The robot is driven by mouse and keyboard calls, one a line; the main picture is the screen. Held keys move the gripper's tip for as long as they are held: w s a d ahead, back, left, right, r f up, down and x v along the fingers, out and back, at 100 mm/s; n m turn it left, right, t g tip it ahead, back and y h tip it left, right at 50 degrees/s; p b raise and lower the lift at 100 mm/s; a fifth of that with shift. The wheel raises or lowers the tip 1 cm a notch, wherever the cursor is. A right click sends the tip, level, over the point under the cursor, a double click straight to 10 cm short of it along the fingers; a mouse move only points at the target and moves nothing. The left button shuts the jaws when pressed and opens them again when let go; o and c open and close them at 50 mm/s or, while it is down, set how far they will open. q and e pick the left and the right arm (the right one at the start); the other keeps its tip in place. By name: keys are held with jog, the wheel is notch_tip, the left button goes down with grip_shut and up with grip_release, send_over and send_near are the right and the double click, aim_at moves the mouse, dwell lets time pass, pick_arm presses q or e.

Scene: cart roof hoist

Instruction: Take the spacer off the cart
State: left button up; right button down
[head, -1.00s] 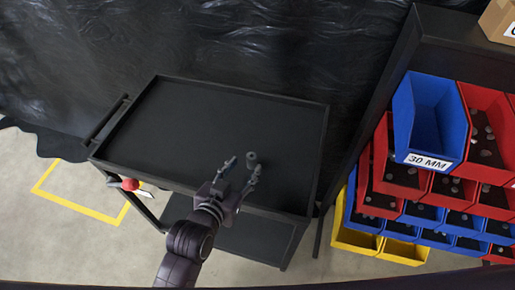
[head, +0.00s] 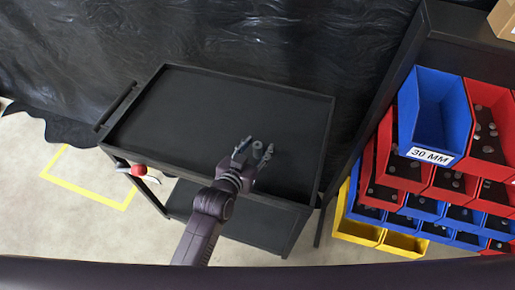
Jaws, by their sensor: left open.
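The spacer (head: 257,145) is a small dark grey cylinder on the top tray of the black cart (head: 180,108), right of the tray's middle. My left gripper (head: 254,151) reaches in over the cart's near edge. Its two fingers are open, one on either side of the spacer as seen from above. I cannot tell whether they touch it. My right gripper is not in view.
Blue, red and yellow bins (head: 430,120) holding small parts are stacked to the right; a blue one is labelled 30 MM. A red knob (head: 138,170) is at the cart's left front. The rest of the tray is bare. Dark sheeting (head: 250,30) hangs behind.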

pick_arm(q)
jog(key=shift+c, duration=0.4)
grip_shut()
jog(key=shift+r, duration=0.1)
